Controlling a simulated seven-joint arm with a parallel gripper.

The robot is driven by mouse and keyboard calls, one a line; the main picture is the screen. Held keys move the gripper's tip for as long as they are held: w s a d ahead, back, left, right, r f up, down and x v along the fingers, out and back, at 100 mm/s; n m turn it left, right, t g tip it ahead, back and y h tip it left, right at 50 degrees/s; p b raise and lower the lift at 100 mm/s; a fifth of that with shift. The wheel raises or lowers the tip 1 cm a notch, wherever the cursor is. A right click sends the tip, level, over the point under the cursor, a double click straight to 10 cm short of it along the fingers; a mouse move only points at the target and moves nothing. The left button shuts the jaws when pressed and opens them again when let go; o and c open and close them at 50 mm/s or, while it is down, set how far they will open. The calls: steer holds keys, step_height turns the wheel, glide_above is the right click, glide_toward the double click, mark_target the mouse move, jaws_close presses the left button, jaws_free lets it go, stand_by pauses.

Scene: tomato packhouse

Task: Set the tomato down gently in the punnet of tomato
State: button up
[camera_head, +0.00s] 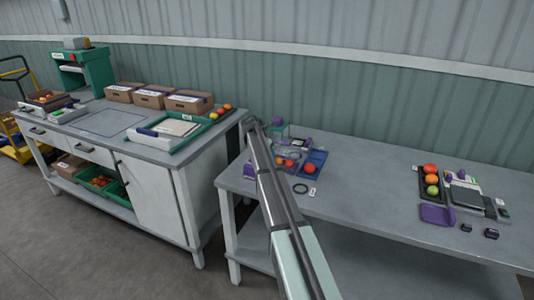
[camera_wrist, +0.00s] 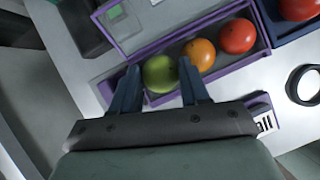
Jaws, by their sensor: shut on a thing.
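In the wrist view my gripper (camera_wrist: 159,76) has its two fingers on either side of a green tomato (camera_wrist: 160,73) and is shut on it. The green tomato is at the left end of a row in the purple-rimmed punnet (camera_wrist: 232,67). An orange tomato (camera_wrist: 201,53) and a red tomato (camera_wrist: 238,36) lie beside it in the same punnet. Whether the green tomato touches the punnet floor cannot be told. In the head view my arm partly hides the punnet, and the fingers are not clear there.
A blue tray (camera_head: 314,160) with a red tomato (camera_wrist: 299,8) stands right of the punnet. A black ring (camera_head: 300,188) and a label card (camera_head: 312,191) lie in front. A dark tray (camera_head: 421,187) of tomatoes stands further right. The table middle is clear.

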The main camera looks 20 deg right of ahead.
steer(key=o, duration=0.8)
steer(key=shift+c, duration=1.4)
steer(key=shift+r, duration=3.05)
